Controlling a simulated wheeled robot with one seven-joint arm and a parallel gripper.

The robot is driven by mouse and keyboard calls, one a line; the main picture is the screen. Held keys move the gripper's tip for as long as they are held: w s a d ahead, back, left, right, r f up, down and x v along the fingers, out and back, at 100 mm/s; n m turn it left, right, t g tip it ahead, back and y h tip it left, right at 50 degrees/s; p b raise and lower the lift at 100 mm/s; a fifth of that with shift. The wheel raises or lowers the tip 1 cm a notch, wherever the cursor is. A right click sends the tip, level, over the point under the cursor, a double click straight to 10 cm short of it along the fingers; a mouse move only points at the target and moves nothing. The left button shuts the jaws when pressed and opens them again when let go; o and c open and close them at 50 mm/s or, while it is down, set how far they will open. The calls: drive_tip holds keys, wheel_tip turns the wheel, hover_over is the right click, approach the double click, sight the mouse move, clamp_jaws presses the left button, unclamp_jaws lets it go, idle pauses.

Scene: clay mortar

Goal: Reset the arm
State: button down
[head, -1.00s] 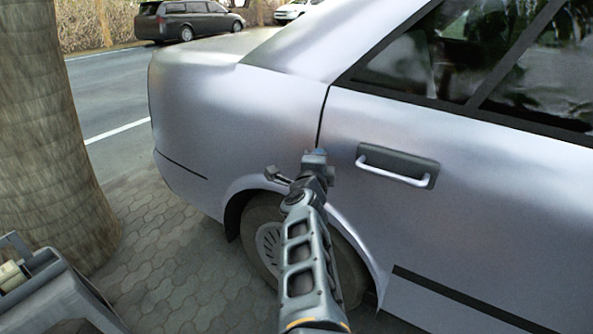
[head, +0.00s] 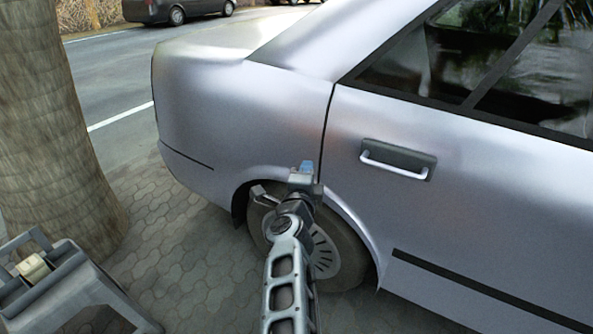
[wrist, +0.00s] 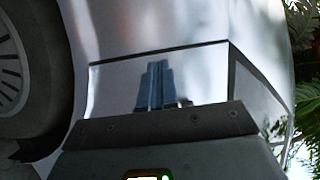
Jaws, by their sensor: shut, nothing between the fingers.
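My gripper (head: 306,166) is in front of the rear side of a silver car (head: 245,115), above the rear wheel (head: 335,255) and left of the door handle (head: 397,168). In the wrist view my gripper (wrist: 155,85) shows two blue-grey fingers pressed together, with nothing between them. The car's silver body (wrist: 205,75) fills the wrist view behind the fingers. My forearm reaches up from the bottom of the head view and covers part of the wheel.
A tree trunk (head: 50,130) stands at the left. A grey plastic stool (head: 70,285) with a small cream object (head: 33,267) is at the lower left. Paving (head: 190,260) is open between stool and car. A dark car (head: 178,10) is across the road.

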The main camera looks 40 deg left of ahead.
drive_tip(key=shift+s+d+p, duration=0.15)
drive_tip(key=shift+s+p, duration=0.25)
drive_tip(key=shift+s, duration=0.65)
drive_tip(key=shift+s+d+p, duration=0.1)
drive_tip(key=shift+s+p, duration=0.3)
drive_tip(key=shift+s, duration=0.6)
